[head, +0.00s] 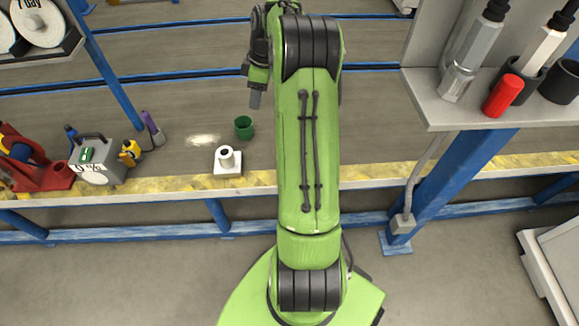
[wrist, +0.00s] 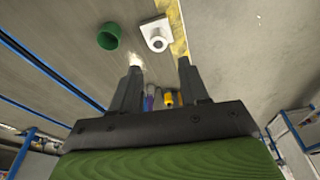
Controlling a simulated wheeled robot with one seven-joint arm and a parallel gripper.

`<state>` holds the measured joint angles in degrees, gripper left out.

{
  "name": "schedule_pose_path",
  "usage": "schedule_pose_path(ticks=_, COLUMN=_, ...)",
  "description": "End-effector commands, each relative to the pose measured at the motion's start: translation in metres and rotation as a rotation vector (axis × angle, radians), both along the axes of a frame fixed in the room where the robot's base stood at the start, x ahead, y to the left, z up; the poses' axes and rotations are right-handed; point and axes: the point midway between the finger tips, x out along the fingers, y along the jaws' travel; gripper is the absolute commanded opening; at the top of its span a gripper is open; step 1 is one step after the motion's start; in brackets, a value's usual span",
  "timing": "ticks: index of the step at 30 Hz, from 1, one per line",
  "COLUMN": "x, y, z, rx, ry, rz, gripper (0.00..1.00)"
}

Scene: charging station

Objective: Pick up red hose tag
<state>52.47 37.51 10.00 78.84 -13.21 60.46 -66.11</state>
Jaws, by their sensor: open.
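A short red cylinder (head: 503,96), which looks like the red hose tag, lies tilted on the grey shelf (head: 435,112) at the upper right in the head view. It does not show in the wrist view. My gripper (head: 255,99) hangs over the floor-coloured bench surface left of my arm, well to the left of the shelf. In the wrist view its two dark fingers (wrist: 160,62) stand apart with nothing between them.
A green cup (head: 244,128) and a white square base with a ring (head: 227,161) stand near the yellow edge. Metal and black hose ends (head: 470,60) stand beside the red cylinder. A blue post (head: 445,180) supports the shelf. A grey case (head: 96,160) and tools sit left.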

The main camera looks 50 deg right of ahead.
Motion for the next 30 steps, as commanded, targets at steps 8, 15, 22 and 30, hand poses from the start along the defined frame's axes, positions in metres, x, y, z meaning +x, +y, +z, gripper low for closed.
schedule_pose_path(ticks=8, x=-0.073, y=-0.132, z=-0.183, rx=0.101, ry=-0.105, rz=0.119, gripper=0.45)
schedule_pose_path(ticks=15, x=-0.084, y=-0.14, z=-0.224, rx=0.107, ry=-0.135, rz=0.148, gripper=0.45)
schedule_pose_path(ticks=22, x=-0.068, y=-0.125, z=-0.279, rx=0.108, ry=-0.132, rz=0.145, gripper=0.45)
schedule_pose_path(ticks=30, x=-0.055, y=-0.116, z=-0.314, rx=0.107, ry=-0.133, rz=0.145, gripper=0.45)
